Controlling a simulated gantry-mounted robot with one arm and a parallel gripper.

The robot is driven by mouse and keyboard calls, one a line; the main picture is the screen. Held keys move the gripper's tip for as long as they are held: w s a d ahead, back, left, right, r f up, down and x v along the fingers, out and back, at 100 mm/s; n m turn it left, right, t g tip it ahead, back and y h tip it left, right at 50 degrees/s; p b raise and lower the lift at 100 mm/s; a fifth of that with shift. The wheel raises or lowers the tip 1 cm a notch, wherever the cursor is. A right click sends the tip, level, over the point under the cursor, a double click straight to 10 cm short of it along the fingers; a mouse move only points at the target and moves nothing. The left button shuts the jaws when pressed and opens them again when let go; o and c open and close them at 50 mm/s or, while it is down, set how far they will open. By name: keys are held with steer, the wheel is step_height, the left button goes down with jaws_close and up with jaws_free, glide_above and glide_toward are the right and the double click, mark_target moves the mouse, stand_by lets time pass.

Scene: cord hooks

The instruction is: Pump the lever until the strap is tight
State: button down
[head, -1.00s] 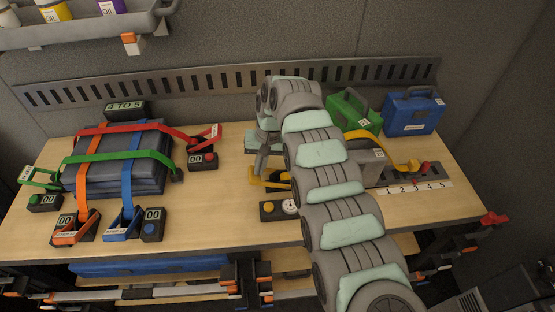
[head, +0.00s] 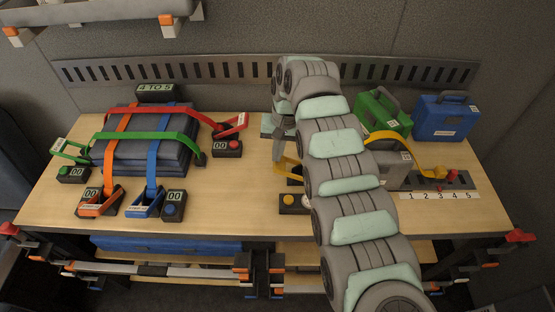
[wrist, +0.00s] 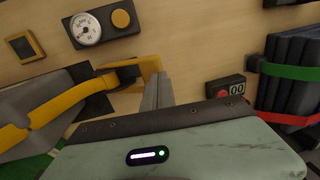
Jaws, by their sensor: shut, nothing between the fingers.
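The yellow lever (head: 284,165) stands on the bench left of my arm. In the wrist view its yellow end (wrist: 151,70) is right beside my gripper's fingertips (wrist: 160,82). My gripper (head: 279,157) is shut and empty; I cannot tell if it touches the lever. The yellow strap (head: 384,136) runs over a grey block (head: 393,170) to a slotted panel by a scale marked 1 to 5. Its end piece (head: 432,172) sits over the panel. A round gauge (wrist: 87,29) sits beside a yellow button (wrist: 121,18); my arm partly hides the gauge in the head view.
Left, dark blue pads (head: 150,155) carry red, green, orange and blue straps with their own levers and counters. A red-button counter (head: 228,148) stands between the pads and my gripper. Green (head: 383,112) and blue (head: 446,116) cases stand at the back right. Bare wood lies left of my gripper.

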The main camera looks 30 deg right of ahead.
step_height(320, 180, up, 9)
steer(key=b, duration=0.2)
steer(key=shift+s+d+f, duration=0.15)
steer(key=shift+d, duration=0.1)
stand_by(0.6)
